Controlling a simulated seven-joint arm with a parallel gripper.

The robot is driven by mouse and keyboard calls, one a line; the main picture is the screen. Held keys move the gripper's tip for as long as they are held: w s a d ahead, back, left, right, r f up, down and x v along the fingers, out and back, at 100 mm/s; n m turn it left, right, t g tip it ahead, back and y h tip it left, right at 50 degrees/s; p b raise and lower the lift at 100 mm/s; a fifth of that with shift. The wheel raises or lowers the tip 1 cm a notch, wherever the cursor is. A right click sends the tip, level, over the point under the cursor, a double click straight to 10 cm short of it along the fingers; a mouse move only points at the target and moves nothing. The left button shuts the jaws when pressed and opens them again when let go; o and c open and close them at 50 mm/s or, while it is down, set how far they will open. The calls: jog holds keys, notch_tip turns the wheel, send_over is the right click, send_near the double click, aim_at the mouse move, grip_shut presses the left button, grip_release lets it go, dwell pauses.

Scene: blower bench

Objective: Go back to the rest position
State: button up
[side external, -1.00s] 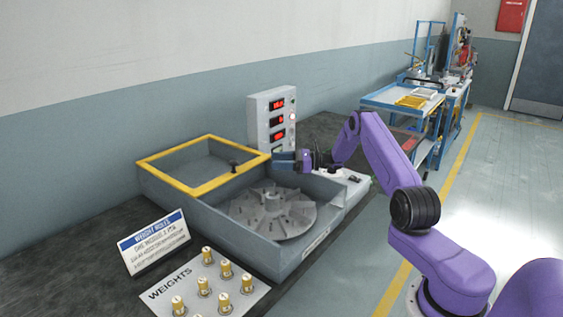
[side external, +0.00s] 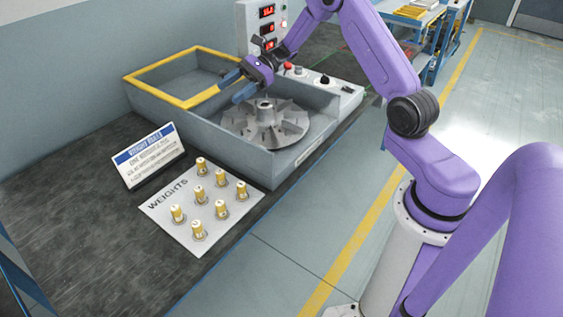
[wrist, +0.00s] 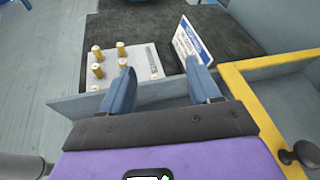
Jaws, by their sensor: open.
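My gripper (side external: 236,84) is open and empty in the side external view. It is above the grey housing (side external: 228,158), between the yellow-framed opening and the finned rotor (side external: 262,122). Its two blue fingers point left in that view. In the wrist view my gripper (wrist: 158,85) shows its fingers spread apart with nothing between them. Beyond them the wrist view shows the housing's edge and the weights card (wrist: 140,62).
The white weights card (side external: 172,212) holds several brass weights. A blue-and-white rules sign (side external: 148,156) stands behind it. A control box (side external: 262,28) with red displays is behind the housing. A yellow frame (side external: 160,67) with a dark knob (wrist: 304,155) borders the housing. Dark bench surface is clear at left.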

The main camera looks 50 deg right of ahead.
jog(key=s+a+r+n+g+h, duration=0.2)
jog(key=s+a+n+g+h, duration=0.15)
jog(key=s+a+n, duration=0.6)
jog(key=s+a+r+n+g+h, duration=0.1)
jog(key=s+a+n+g+h, duration=0.35)
jog(key=s, duration=0.75)
jog(key=s+d+n+t+h, duration=0.2)
jog(key=s+n, duration=0.6)
jog(key=s, duration=0.1)
jog(key=s+d+n+t+h, duration=0.2)
jog(key=s+d+n+h, duration=0.1)
jog(key=s+n, duration=0.6)
jog(key=shift+s+r, duration=0.4)
jog(key=shift+s, duration=0.2)
